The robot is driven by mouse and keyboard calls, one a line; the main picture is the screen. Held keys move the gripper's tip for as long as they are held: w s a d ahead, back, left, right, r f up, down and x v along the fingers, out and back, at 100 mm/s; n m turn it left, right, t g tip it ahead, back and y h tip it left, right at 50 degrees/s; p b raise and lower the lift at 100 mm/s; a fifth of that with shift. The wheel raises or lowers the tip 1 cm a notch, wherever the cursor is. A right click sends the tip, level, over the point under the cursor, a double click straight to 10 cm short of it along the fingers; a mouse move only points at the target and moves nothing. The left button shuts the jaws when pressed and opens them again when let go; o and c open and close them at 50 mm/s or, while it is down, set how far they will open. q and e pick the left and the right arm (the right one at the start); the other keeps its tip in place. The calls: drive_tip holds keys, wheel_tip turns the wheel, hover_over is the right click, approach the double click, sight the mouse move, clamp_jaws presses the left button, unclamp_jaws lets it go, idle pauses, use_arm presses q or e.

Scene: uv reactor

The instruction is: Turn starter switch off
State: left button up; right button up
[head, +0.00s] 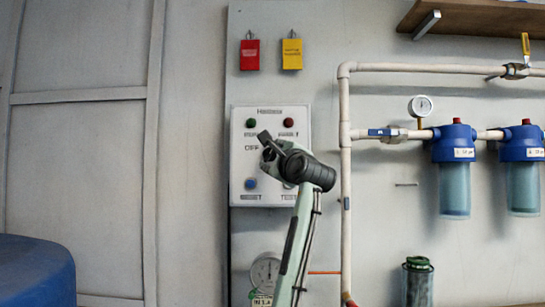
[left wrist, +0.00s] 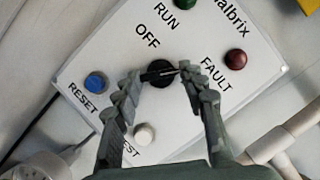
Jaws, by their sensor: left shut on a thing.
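The starter switch is a black rotary knob (left wrist: 160,83) in the middle of a white control panel (left wrist: 185,25), beside the OFF and RUN labels. My left gripper (left wrist: 166,77) is shut on the knob, with one grey finger on each side of it. In the head view my left gripper (head: 268,146) reaches up from below to the middle of the panel (head: 240,160) and covers the switch, so its setting cannot be read there. The right gripper is not in view.
The panel has a green lamp (head: 251,122), a red lamp (head: 288,122) and a blue RESET button (head: 251,184). A red padlock tag (head: 249,56) and a yellow one (head: 292,54) hang above. White pipes (head: 345,160) and blue filter housings (head: 455,145) stand to the right.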

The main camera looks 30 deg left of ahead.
use_arm(q)
drive_tip(key=shift+n, duration=0.3)
drive_tip(key=shift+c, duration=0.3)
drive_tip(key=n, duration=0.1)
drive_tip(key=n+g, duration=0.1)
drive_tip(key=n, duration=0.1)
drive_tip(key=n+g, duration=0.1)
drive_tip(key=n, duration=0.1)
drive_tip(key=shift+d+r+h, duration=0.1)
drive_tip(key=shift+r+h, duration=0.15)
drive_tip(key=shift+h, duration=0.15)
drive_tip(key=n+h, duration=0.1)
drive_tip(key=n, duration=0.1)
drive_tip(key=n+h, duration=0.1)
drive_tip(key=n, duration=0.2)
drive_tip(key=shift+r+g+h, duration=0.2)
drive_tip(key=shift+g+h, duration=0.1)
drive_tip(key=shift+g, duration=0.1)
drive_tip(key=shift+n, duration=0.4)
drive_tip(key=o, duration=1.2)
drive_tip(key=shift+c, duration=0.2)
drive_tip(key=shift+s+r, duration=0.1)
drive_tip(key=v, duration=1.2)
